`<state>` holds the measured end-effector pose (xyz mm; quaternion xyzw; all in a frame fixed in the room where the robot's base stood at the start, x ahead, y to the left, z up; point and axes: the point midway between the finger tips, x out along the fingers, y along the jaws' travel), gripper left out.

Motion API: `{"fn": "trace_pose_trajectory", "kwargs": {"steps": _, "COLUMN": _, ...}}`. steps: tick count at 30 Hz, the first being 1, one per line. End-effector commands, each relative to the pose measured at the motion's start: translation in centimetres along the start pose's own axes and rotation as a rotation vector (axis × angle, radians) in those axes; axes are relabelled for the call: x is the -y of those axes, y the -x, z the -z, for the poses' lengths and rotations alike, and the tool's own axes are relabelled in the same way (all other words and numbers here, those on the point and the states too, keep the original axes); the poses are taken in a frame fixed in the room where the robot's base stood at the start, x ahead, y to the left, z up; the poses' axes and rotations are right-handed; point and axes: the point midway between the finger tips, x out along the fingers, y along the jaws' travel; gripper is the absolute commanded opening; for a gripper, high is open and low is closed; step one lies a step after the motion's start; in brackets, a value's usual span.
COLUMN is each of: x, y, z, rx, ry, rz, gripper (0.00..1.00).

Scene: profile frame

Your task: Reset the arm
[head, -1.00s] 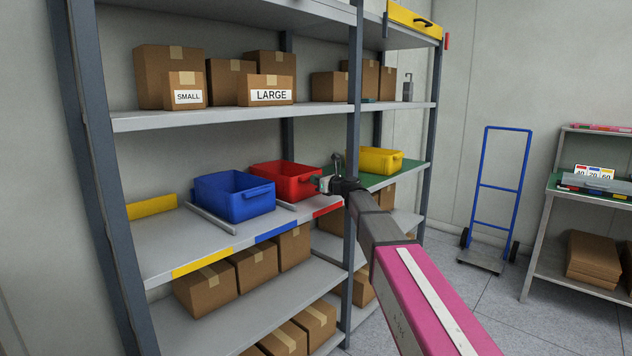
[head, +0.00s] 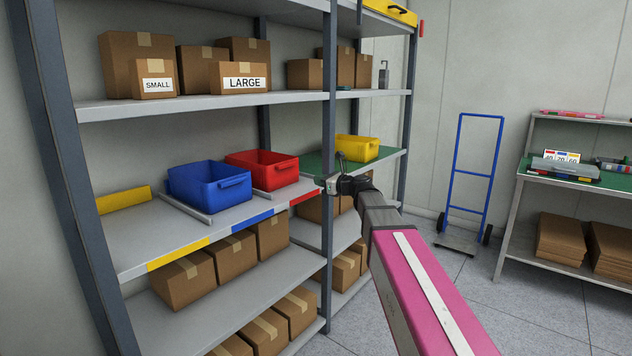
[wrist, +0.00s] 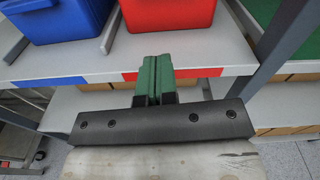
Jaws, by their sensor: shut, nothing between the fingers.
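My gripper (head: 330,184) is at the end of my pink and grey arm, by the front edge of the middle shelf (head: 140,236) and close to the rack's dark upright. In the wrist view its green fingers (wrist: 155,72) are together with nothing between them. They point toward the shelf edge with its red strip (wrist: 187,73). A red bin (head: 262,172) and a blue bin (head: 209,188) stand on that shelf behind the gripper.
A yellow bin (head: 357,148) stands on the green shelf section to the right. Cartons (head: 139,64) fill the upper shelf, and more cartons sit below. A blue hand truck (head: 473,180) and a workbench (head: 572,181) stand at the right, with open floor before them.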

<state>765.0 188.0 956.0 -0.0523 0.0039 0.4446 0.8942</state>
Motion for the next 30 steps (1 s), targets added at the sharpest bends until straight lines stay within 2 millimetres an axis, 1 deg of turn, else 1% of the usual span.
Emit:
{"fn": "trace_pose_trajectory", "kwargs": {"steps": 5, "x": -2.7, "y": 2.6, "z": 7.9, "rx": -0.199, "ry": 0.319, "rz": -0.075, "gripper": 0.0}}
{"fn": "trace_pose_trajectory", "kwargs": {"steps": 6, "x": -3.4, "y": 3.4, "z": 10.0, "rx": -0.254, "ry": 0.411, "rz": -0.109, "gripper": 0.0}}
{"fn": "trace_pose_trajectory", "kwargs": {"steps": 8, "x": -4.5, "y": 4.9, "z": 13.2, "rx": -0.336, "ry": 0.549, "rz": -0.171, "gripper": 0.0}}
{"fn": "trace_pose_trajectory", "kwargs": {"steps": 9, "x": -5.2, "y": 6.0, "z": 15.5, "rx": -0.391, "ry": 0.643, "rz": -0.221, "gripper": 0.0}}
{"fn": "trace_pose_trajectory", "kwargs": {"steps": 11, "x": -6.4, "y": 7.8, "z": 18.7, "rx": -0.469, "ry": 0.782, "rz": -0.308, "gripper": 0.0}}
{"fn": "trace_pose_trajectory", "kwargs": {"steps": 12, "x": -7.2, "y": 9.1, "z": 20.8, "rx": -0.518, "ry": 0.872, "rz": -0.375, "gripper": 0.0}}
{"fn": "trace_pose_trajectory", "kwargs": {"steps": 14, "x": -8.3, "y": 11.3, "z": 23.9, "rx": -0.585, "ry": 1.003, "rz": -0.487, "gripper": 0.0}}
{"fn": "trace_pose_trajectory", "kwargs": {"steps": 15, "x": -9.1, "y": 12.9, "z": 25.8, "rx": -0.626, "ry": 1.088, "rz": -0.569, "gripper": 0.0}}
{"fn": "trace_pose_trajectory", "kwargs": {"steps": 17, "x": -10.2, "y": 15.5, "z": 28.6, "rx": -0.679, "ry": 1.208, "rz": -0.706, "gripper": 0.0}}
{"fn": "trace_pose_trajectory", "kwargs": {"steps": 18, "x": -11.0, "y": 17.3, "z": 30.3, "rx": -0.707, "ry": 1.282, "rz": -0.806, "gripper": 0.0}}
{"fn": "trace_pose_trajectory", "kwargs": {"steps": 20, "x": -12.1, "y": 20.0, "z": 32.6, "rx": -0.738, "ry": 1.383, "rz": -0.962, "gripper": 0.0}}
{"fn": "trace_pose_trajectory", "kwargs": {"steps": 21, "x": -12.7, "y": 21.8, "z": 33.9, "rx": -0.751, "ry": 1.442, "rz": -1.066, "gripper": 0.0}}
{"fn": "trace_pose_trajectory", "kwargs": {"steps": 24, "x": -14.0, "y": 25.7, "z": 36.4, "rx": -0.757, "ry": 1.549, "rz": -1.307, "gripper": 0.0}}
{"fn": "trace_pose_trajectory", "kwargs": {"steps": 27, "x": -14.7, "y": 28.4, "z": 37.9, "rx": -0.743, "ry": 1.609, "rz": -1.488, "gripper": 0.0}}
{"fn": "trace_pose_trajectory", "kwargs": {"steps": 30, "x": -15.0, "y": 29.9, "z": 38.5, "rx": -0.728, "ry": 1.639, "rz": -1.591, "gripper": 0.0}}
